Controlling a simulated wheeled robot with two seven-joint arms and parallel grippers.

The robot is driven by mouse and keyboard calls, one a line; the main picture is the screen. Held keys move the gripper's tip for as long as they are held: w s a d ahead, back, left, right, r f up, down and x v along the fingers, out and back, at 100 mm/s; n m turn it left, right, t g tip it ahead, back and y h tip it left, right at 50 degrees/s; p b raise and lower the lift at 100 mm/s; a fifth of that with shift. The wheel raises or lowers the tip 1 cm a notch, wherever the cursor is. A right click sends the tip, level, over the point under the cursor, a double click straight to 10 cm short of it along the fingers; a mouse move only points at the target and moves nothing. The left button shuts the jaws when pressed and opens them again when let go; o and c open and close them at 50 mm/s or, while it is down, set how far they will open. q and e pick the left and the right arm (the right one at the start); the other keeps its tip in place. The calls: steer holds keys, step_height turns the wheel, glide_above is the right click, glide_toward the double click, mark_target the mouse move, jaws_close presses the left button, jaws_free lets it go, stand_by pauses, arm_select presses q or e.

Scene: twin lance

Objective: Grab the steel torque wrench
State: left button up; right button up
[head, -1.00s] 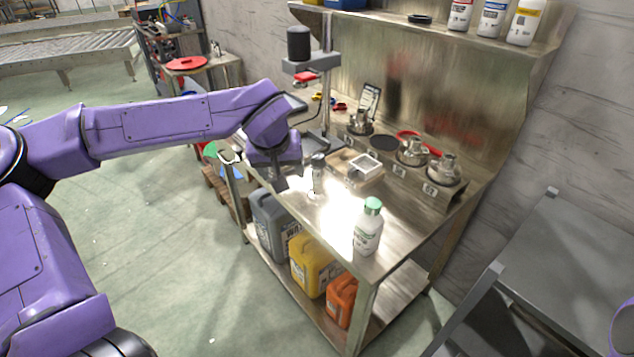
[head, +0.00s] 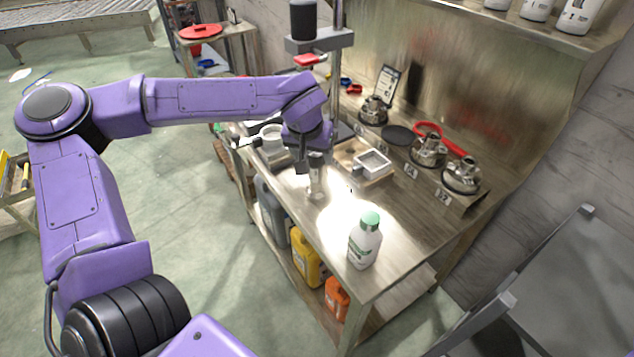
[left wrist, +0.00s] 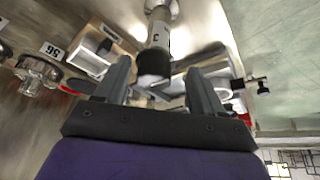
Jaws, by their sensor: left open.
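An upright steel cylinder with a dark top (head: 316,176) stands on the steel bench (head: 322,240); I take it for the torque wrench, though its shape is too small to be sure. In the left wrist view its black end and pale labelled shaft (left wrist: 158,38) show between the fingers. My left gripper (head: 304,166) is just beside its upper part in the head view, partly hidden by its own wrist. In the left wrist view the left gripper (left wrist: 158,74) is open, with a finger on each side of the black end. Contact cannot be told. My right gripper is out of view.
A green-capped bottle (head: 365,242) stands at the bench's near end. Numbered metal fittings (head: 462,175) line the back. A post-mounted device (head: 318,42) rises behind my wrist.

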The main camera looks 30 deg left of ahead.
mark_target(316, 180)
arm_select(q)
steer(key=x, duration=0.4)
steer(key=shift+w+d+f, duration=0.15)
steer(key=shift+d+f, duration=0.1)
jaws_close()
steer(key=shift+r, duration=0.2)
